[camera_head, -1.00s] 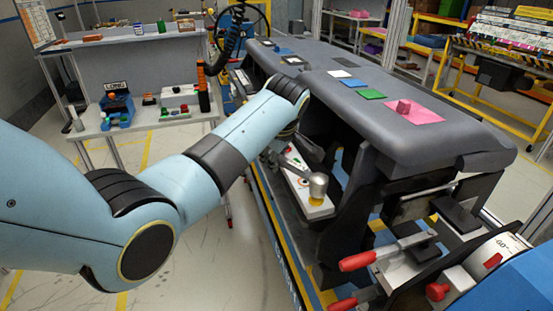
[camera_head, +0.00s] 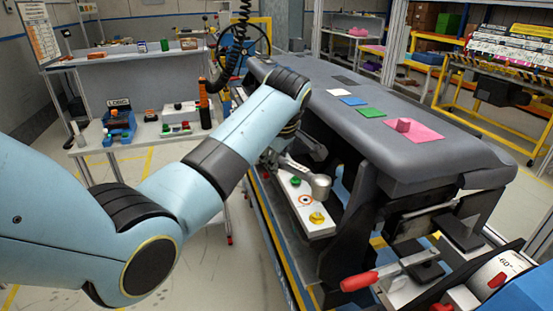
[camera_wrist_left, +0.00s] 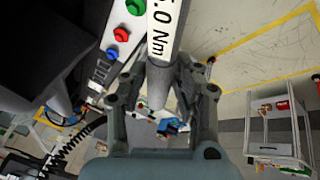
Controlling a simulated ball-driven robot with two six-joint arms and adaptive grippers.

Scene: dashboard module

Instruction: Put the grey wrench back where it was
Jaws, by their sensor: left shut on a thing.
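The grey wrench (camera_head: 320,186) shows in the head view with its round head over the far side of the white control panel (camera_head: 307,215), behind the yellow knob. Its handle runs back toward my left gripper. In the left wrist view the wrench's pale shaft (camera_wrist_left: 163,35), marked "5.0 Nm", runs between the fingers. My left gripper (camera_wrist_left: 162,85) is shut on the wrench. In the head view my arm mostly hides that gripper. My right gripper is not in view.
The panel carries a yellow knob (camera_head: 317,218) and a green button (camera_head: 295,182). The dark dashboard (camera_head: 400,120) rises just right of the wrench. Red-handled clamps (camera_head: 360,281) stand at front right. A shelf table (camera_head: 140,135) stands at back left, with open floor before it.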

